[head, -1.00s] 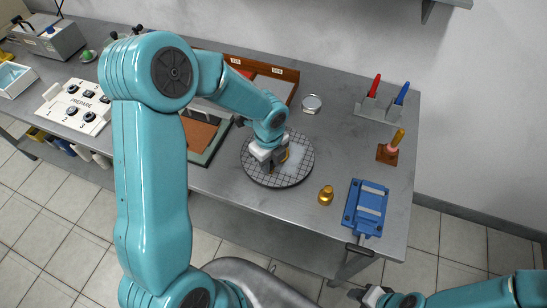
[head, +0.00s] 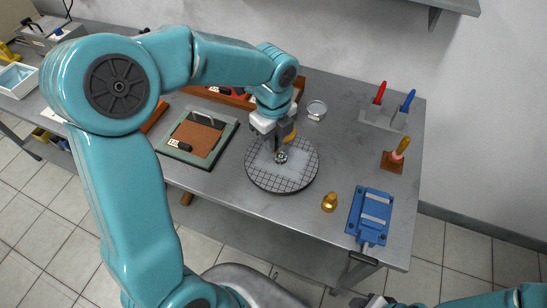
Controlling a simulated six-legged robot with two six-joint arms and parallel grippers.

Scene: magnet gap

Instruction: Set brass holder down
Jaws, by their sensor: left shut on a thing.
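My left gripper (head: 276,143) is over the back part of a round grey plate (head: 296,180) marked with a grid. The holder appears to be just above the plate, but the exact gap cannot be told. A small silver round piece (head: 281,157) sits on the plate just in front of the fingers. My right gripper (head: 371,301) is at the bottom edge, partly cut off, far from the plate; its jaws are too small to read.
A brass knob-shaped piece (head: 329,202) and a blue vise (head: 371,212) stand right of the plate. A framed brown board (head: 199,138) lies to the left. A rack with red and blue handles (head: 384,118) is at the back right. Bare table lies between plate and rack.

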